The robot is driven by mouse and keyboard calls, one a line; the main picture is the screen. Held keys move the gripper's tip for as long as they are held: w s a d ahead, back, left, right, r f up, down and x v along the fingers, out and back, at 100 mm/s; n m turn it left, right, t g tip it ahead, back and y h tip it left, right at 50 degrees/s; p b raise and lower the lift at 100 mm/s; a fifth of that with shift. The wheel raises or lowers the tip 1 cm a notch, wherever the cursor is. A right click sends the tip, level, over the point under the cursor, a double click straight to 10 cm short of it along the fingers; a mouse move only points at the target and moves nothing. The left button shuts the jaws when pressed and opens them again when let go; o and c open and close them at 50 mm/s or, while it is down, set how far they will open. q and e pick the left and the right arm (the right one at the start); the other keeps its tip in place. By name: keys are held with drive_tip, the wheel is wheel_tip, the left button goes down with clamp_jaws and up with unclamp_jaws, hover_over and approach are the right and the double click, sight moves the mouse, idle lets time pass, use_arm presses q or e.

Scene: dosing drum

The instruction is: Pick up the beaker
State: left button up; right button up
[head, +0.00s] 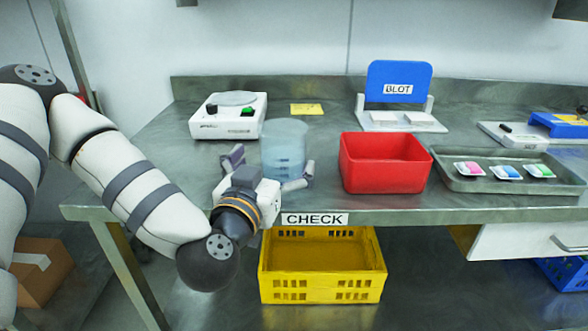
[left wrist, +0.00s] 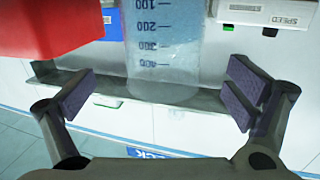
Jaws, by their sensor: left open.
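The beaker (head: 284,143) is a translucent pale-blue vessel with graduation marks, standing upright on the steel bench near its front edge. In the left wrist view the beaker (left wrist: 162,45) shows upside down, with its printed numbers facing me. My left gripper (head: 270,168) is open, in front of the beaker at the bench edge. In the left wrist view its two padded fingers (left wrist: 158,98) are spread wide, and the beaker's base lies between and beyond them. I cannot tell whether the fingers touch it. My right gripper is not in view.
A red bin (head: 385,178) stands close to the right of the beaker. A white stirrer device (head: 228,128) is behind left. A blue BLOT stand (head: 398,83) is at the back, and a metal tray (head: 480,183) with small packs lies right. A yellow crate (head: 322,288) sits below the bench.

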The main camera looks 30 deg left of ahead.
sight(289, 131)
use_arm(q)
drive_tip(key=x, duration=0.6)
drive_tip(key=shift+w+a+r, duration=0.3)
drive_tip(key=shift+w+r, duration=0.05)
drive_tip(key=shift+r, duration=0.15)
drive_tip(key=c, duration=1.9)
